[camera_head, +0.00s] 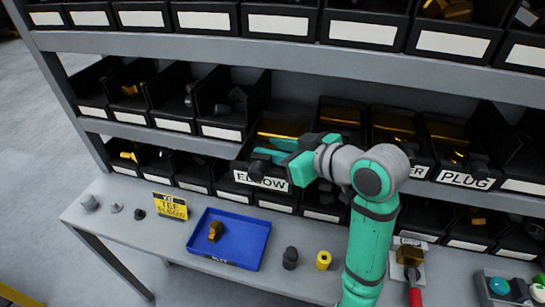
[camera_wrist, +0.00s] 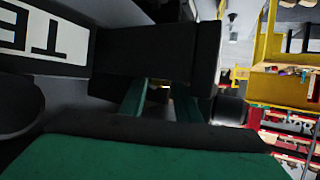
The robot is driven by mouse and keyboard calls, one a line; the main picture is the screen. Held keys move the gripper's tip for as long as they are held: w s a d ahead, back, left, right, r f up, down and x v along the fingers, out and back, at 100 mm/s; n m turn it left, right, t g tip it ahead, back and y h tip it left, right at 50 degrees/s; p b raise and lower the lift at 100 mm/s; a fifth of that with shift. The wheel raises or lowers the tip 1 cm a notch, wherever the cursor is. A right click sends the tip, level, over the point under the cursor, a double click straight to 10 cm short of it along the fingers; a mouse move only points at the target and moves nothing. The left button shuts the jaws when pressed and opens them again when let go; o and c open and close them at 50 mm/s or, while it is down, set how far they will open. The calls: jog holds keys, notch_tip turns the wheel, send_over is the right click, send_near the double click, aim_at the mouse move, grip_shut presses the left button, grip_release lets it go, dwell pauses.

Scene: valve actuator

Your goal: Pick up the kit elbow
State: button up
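A brass-coloured elbow-like fitting (camera_head: 216,230) lies in the blue tray (camera_head: 232,255) on the bench. I take it for the kit elbow. My gripper (camera_head: 268,158) is up and to the right of the tray, at the front of the bin labelled ELBOW (camera_head: 240,178), with its teal fingers pointing left. In the wrist view, the teal finger parts of my gripper (camera_wrist: 160,98) show with dark blocks beyond them. The spacing of the fingertips is unclear, and no fitting shows between them.
Shelves of black bins stand behind the bench. A yellow sign (camera_head: 170,206) stands left of the tray. A dark fitting (camera_head: 290,258) and a yellow cylinder (camera_head: 323,260) stand right of it. A label with large letters (camera_wrist: 45,32) is close by in the wrist view.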

jog(key=shift+x, duration=0.8)
jog(key=shift+c, duration=0.3)
grip_shut()
jog(key=shift+r, duration=0.15)
